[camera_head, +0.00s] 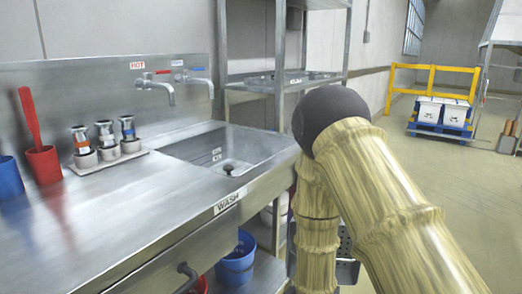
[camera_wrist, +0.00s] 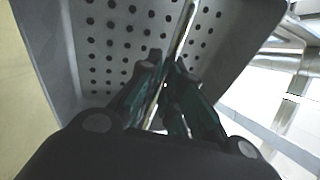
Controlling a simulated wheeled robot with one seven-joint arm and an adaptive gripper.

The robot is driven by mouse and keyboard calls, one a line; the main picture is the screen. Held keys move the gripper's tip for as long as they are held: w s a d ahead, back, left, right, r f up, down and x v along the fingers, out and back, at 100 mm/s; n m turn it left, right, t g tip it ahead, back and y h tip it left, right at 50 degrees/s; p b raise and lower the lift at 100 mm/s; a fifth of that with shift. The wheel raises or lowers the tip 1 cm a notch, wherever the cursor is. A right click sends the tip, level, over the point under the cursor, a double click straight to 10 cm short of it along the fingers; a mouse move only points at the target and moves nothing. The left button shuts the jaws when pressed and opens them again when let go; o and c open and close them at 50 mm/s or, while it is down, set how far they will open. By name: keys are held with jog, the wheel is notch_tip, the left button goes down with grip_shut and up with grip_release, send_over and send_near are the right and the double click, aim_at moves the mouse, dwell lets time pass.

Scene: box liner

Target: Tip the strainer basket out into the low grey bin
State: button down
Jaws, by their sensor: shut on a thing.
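The strainer basket (camera_wrist: 232,50) fills the upper part of the wrist view as a grey perforated metal shell with rows of dark holes. My gripper (camera_wrist: 165,72) is shut on its thin shiny bar-like handle, which runs up between the fingertips. In the head view a sliver of the perforated basket (camera_head: 346,268) shows low down between my arm links, beside the bench end; my gripper is hidden there. Whether anything lies in the basket cannot be told. I cannot make out a low grey bin in either view.
The steel bench (camera_head: 110,215) with the wash sink (camera_head: 230,160) stands at left. A red cup (camera_head: 43,163) and a blue cup (camera_head: 9,178) stand on it. A blue bucket (camera_head: 236,262) sits below. A steel rack (camera_head: 285,80) stands behind. Open floor (camera_head: 455,190) lies at right.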

notch_tip(320, 180, up, 27)
jog(key=p, duration=2.5)
jog(key=shift+p, duration=0.4)
jog(key=shift+d, duration=0.15)
